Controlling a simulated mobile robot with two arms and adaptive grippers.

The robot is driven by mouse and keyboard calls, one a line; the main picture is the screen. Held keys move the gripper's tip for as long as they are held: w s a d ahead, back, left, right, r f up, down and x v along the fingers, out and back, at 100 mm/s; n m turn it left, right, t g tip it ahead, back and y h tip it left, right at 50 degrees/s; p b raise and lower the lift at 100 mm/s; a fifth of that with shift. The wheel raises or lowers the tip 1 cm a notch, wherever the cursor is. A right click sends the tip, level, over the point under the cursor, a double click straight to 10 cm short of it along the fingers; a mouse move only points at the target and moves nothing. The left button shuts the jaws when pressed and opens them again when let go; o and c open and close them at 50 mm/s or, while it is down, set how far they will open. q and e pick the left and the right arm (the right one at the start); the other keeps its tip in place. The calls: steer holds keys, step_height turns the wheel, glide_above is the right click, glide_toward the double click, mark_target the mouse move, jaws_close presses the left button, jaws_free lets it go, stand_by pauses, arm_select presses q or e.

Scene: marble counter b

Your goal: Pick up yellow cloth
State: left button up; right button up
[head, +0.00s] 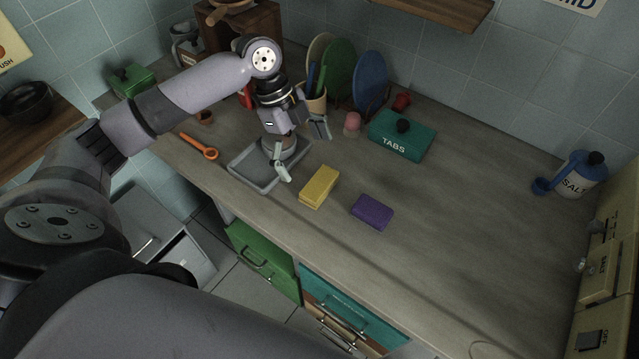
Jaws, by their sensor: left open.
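The yellow cloth (319,187) looks like a thick folded block and lies flat on the counter, just right of a grey tray (262,183). My left gripper (302,150) is open above the counter by the tray's right end. It is up and to the left of the yellow cloth in the picture, apart from it, with nothing seen between its fingers. One finger hangs over the tray's edge and the other points toward the back. My right gripper is not in view.
A purple block (371,211) lies right of the yellow cloth. A teal TABS box (402,138), a pink item (352,123) and upright plates (370,78) stand behind. An orange spoon (199,146) lies left of the tray. The counter's right half is mostly clear.

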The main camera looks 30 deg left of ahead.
mark_target(318, 183)
arm_select(q)
steer(key=x, duration=0.2)
steer(key=shift+d+f, duration=0.1)
steer(key=shift+f, duration=0.15)
steer(key=shift+d+f, duration=0.15)
steer(key=shift+f, duration=0.15)
steer(key=p+x, duration=0.1)
steer(key=x, duration=0.2)
steer(key=shift+f, duration=0.25)
steer(key=shift+d+f, duration=0.2)
steer(key=shift+f, duration=0.25)
steer(key=c, duration=1.1)
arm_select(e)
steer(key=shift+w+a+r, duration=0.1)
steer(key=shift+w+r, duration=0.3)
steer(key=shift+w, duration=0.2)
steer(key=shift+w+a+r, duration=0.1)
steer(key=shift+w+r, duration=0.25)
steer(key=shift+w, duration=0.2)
